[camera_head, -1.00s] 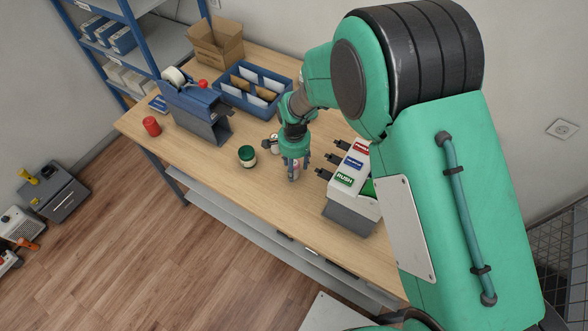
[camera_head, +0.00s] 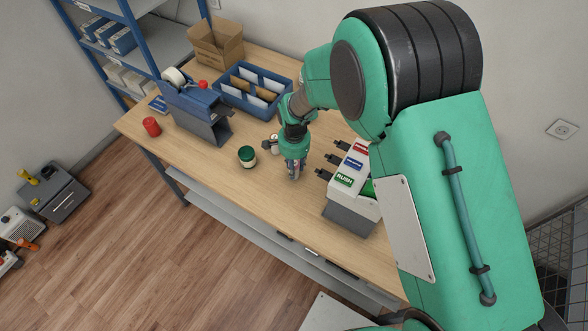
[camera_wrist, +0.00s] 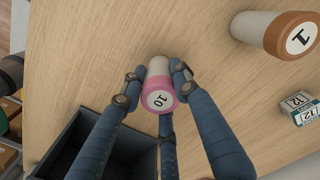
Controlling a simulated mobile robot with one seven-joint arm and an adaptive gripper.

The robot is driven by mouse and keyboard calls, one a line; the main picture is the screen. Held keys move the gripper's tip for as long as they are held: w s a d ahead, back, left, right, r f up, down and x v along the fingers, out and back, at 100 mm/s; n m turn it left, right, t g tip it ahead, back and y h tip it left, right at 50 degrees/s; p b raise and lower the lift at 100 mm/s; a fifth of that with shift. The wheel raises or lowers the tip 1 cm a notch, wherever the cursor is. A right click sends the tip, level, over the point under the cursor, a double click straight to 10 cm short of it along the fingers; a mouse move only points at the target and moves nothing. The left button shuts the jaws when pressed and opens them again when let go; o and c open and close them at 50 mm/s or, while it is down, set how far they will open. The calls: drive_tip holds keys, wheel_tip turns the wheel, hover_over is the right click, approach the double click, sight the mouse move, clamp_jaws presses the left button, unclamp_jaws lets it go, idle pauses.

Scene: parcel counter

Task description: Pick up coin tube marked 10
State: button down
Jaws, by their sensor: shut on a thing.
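The coin tube marked 10 (camera_wrist: 159,92) shows in the wrist view as a pale cylinder with a pink-rimmed end bearing the number. My gripper (camera_wrist: 155,80) is shut on it, with blue jointed fingers on both sides and one finger below. In the head view my gripper (camera_head: 294,170) is low over the table, left of the label dispenser. The tube is mostly hidden by the fingers there. I cannot tell whether it touches the table.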

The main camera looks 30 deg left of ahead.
drive_tip(key=shift+r, duration=0.1)
wheel_tip(320, 180, up, 10)
drive_tip(key=shift+f, duration=0.1)
idle(0.6)
drive_tip(key=shift+w, duration=0.15)
idle(0.4)
